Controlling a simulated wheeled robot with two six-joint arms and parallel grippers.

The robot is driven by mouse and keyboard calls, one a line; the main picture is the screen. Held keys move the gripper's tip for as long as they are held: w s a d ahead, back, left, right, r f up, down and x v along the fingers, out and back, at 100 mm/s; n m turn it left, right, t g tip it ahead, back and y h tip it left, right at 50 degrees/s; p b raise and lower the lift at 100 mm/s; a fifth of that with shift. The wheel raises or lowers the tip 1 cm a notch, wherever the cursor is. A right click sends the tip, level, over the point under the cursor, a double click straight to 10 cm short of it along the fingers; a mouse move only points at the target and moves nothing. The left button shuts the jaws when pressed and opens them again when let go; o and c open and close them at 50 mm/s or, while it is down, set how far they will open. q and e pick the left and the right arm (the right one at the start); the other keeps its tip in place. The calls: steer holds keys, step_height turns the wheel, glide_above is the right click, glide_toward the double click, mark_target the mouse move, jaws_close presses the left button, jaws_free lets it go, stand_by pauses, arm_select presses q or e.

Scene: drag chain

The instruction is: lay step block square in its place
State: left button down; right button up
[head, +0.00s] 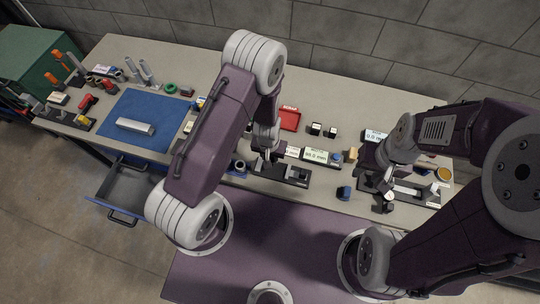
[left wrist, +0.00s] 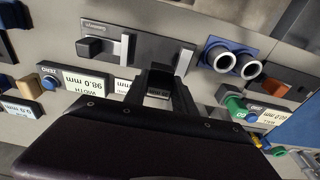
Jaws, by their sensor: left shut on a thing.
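My left gripper (head: 266,156) is over the back edge of a black fixture plate (head: 290,180) near the table's front. In the left wrist view its fingers (left wrist: 160,88) are closed on a small dark piece, taken as the step block (left wrist: 158,94), mostly hidden by the fingers. The plate shows there too (left wrist: 148,48), just beyond the fingertips, with a black block (left wrist: 90,47) and pale upright pieces (left wrist: 127,50) on it. I cannot tell whether the held piece touches the plate. My right gripper (head: 385,190) is at another black fixture on the right; its jaws are unclear.
Label stands (head: 315,155) are close behind the plate. A blue part with two rings (left wrist: 235,60) stands beside it. A red tray (head: 289,119) is farther back. A blue mat (head: 145,135) with a grey bar lies left, above an open drawer (head: 125,190).

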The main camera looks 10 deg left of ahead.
arm_select(q)
step_height(320, 180, down, 3)
steer(key=b, duration=0.2)
steer(key=shift+f+b, duration=0.15)
steer(key=shift+b, duration=0.15)
steer(key=shift+s+f+b, duration=0.25)
steer(key=shift+f+b, duration=0.25)
steer(key=shift+b, duration=0.05)
steer(key=shift+w+f, duration=0.1)
steer(key=shift+w, duration=0.15)
steer(key=shift+s, duration=0.15)
steer(key=shift+f+b, duration=1.25)
steer(key=shift+f, duration=0.15)
stand_by(0.3)
stand_by(0.5)
